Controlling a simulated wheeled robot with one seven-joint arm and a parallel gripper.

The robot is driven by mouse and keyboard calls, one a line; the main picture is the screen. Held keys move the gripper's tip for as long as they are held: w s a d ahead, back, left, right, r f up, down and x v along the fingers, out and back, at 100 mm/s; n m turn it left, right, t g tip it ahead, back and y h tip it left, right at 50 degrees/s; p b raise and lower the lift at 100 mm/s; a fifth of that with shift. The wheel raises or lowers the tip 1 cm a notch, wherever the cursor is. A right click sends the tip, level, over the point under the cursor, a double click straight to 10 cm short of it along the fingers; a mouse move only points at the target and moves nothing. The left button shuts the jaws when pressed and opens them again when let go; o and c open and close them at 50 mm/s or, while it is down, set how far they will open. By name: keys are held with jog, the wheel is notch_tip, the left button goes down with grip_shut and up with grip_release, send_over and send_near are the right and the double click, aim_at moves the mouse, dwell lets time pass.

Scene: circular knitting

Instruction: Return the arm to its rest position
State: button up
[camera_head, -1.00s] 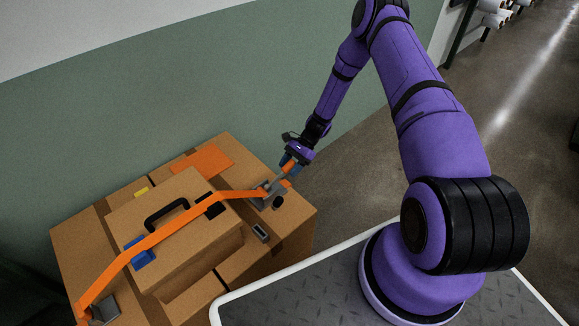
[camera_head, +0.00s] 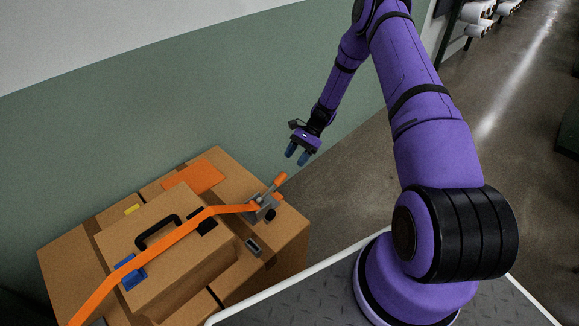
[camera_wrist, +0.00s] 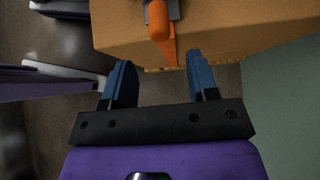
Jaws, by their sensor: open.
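My purple arm reaches over from the right in the head view. My gripper (camera_head: 297,154) has two blue fingers and hangs above and to the right of a grey ratchet buckle (camera_head: 264,208) with an orange handle (camera_head: 275,185). The gripper is open, empty and apart from the handle. In the wrist view the two fingers of my gripper (camera_wrist: 160,85) are spread wide. The orange handle (camera_wrist: 158,20) shows beyond them at the top, with nothing between the fingers.
An orange strap (camera_head: 165,243) runs from the buckle over a brown case (camera_head: 185,270) with a black handle (camera_head: 158,231), on cardboard boxes (camera_head: 65,265). A green and white wall (camera_head: 110,130) stands behind. My platform is at the bottom. Open floor (camera_head: 345,205) lies right of the boxes.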

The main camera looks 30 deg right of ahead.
jog(key=shift+w+d+r, duration=0.1)
jog(key=shift+d+r, duration=0.25)
jog(key=shift+d, duration=0.05)
jog(key=s+a+r+n+t+h, duration=0.1)
jog(key=s+r+n+h, duration=0.15)
jog(key=r, duration=0.95)
jog(key=s+a+r+n+h, duration=0.2)
jog(key=r+n, duration=0.1)
jog(key=r, duration=0.9)
jog(key=s+a+r+n+t+h, duration=0.1)
jog(key=s+r+n+h, duration=0.15)
jog(key=r, duration=0.95)
jog(key=s+a+r+n+t+h, duration=0.1)
jog(key=s+a+r+n+t, duration=0.2)
jog(key=s+r, duration=0.9)
jog(key=s+r+n+t+h, duration=0.1)
jog(key=s+r+n+t, duration=0.1)
jog(key=s, duration=1.3)
jog(key=shift+r+n+t+h, duration=0.25)
jog(key=shift+n+t+h, duration=0.05)
jog(key=shift+n+t, duration=0.35)
